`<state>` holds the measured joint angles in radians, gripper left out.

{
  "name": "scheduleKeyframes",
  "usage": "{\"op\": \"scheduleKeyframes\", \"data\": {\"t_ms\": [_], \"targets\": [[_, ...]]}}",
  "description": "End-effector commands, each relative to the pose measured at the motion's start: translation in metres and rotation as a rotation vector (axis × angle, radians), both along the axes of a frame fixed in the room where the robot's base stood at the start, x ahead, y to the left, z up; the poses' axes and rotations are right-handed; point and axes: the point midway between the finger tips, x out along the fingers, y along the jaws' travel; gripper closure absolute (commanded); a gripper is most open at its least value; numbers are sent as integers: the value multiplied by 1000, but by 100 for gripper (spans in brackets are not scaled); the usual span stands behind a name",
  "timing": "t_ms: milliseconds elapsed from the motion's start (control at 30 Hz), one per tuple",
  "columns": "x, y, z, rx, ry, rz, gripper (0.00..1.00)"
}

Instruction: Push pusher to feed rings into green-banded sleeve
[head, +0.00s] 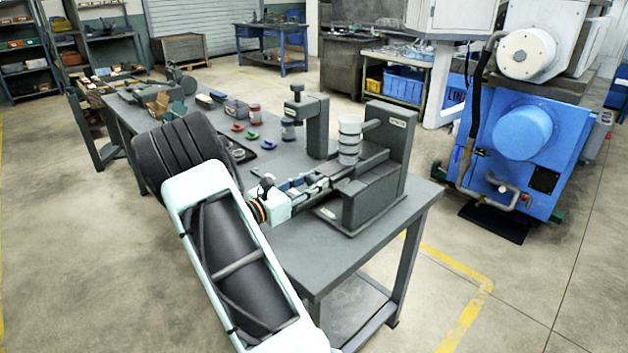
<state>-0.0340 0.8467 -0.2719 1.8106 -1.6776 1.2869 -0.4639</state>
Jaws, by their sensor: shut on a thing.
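My gripper (322,183) reaches in from the left, low over the bench, at the near-left end of the dark grey grinder fixture (372,200). Its fingers are shut at the end of the fixture's channel, on what seems to be the pusher; the fingers cover most of it. A pale, banded upright cylinder (349,140) stands over the channel just beyond my gripper, in front of the tall grey post. I cannot make out a green band or loose rings at this size, so I cannot tell which part is the sleeve.
The grey workbench (420,195) carries the fixture near its right end. A dark press-like stand (312,125) is behind my gripper. Small red and green parts (252,135) and boxes lie farther left. A blue machine (520,150) stands right, across clear floor.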

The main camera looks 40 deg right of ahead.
Motion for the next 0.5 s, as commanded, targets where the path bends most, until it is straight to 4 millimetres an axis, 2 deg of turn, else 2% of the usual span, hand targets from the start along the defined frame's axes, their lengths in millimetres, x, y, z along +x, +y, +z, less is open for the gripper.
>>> {"op": "scheduleKeyframes", "data": {"t_ms": [100, 133, 233, 500], "targets": [[0, -1, 2, -2, -2, 0, 95], [0, -1, 1, -2, -1, 0, 69], [0, -1, 1, -2, -1, 0, 58], [0, 0, 0, 0, 0, 0, 56]]}}
